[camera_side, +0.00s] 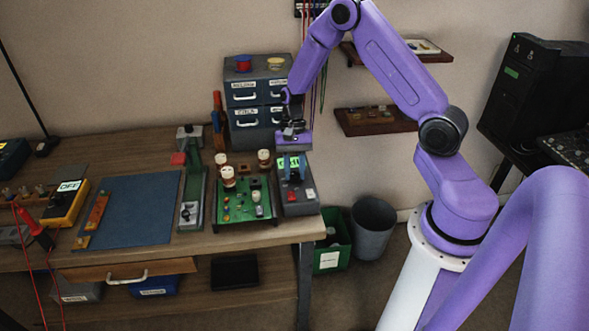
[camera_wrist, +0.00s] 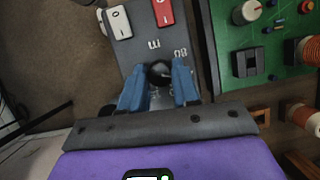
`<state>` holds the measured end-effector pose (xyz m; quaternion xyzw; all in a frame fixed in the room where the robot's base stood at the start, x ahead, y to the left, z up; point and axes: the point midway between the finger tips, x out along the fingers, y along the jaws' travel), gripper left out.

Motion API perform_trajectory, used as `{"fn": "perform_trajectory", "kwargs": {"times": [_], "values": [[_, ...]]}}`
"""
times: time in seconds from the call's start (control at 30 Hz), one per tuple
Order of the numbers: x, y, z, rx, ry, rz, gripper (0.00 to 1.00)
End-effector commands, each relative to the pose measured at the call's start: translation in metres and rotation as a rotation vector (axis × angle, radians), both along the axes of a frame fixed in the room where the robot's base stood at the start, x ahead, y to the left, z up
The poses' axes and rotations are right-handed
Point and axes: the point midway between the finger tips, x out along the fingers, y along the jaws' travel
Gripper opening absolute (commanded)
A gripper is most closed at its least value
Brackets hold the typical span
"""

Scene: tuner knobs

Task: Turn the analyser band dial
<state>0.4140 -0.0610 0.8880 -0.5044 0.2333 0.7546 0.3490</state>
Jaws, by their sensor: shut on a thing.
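The analyser is a dark grey box (camera_side: 297,208) at the right end of the bench, with a red and a white switch on its front part. In the wrist view its grey face (camera_wrist: 146,48) shows white lettering and the same red switch (camera_wrist: 163,12) and white switch (camera_wrist: 120,22). The round black band dial (camera_wrist: 159,71) sits between the blue fingers of my gripper (camera_wrist: 157,84), which is shut on it from both sides.
A green circuit board (camera_side: 243,200) with copper coils (camera_side: 229,178) stands just left of the analyser. Blue-grey drawers (camera_side: 257,95) stand behind. A blue mat (camera_side: 128,214) lies further left. The bench's right edge is close to the analyser, with bins (camera_side: 373,226) below.

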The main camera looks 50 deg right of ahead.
Motion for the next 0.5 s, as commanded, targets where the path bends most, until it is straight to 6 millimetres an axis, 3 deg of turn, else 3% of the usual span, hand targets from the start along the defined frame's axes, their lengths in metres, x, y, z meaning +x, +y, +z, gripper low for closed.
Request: {"fn": "perform_trajectory", "kwargs": {"times": [0.27, 0.5], "values": [[0.0007, 0.0012, 0.0005, 0.001, 0.001, 0.093, 0.00], [0.0016, 0.0023, 0.0005, 0.000, 0.001, 0.281, 0.00]]}}
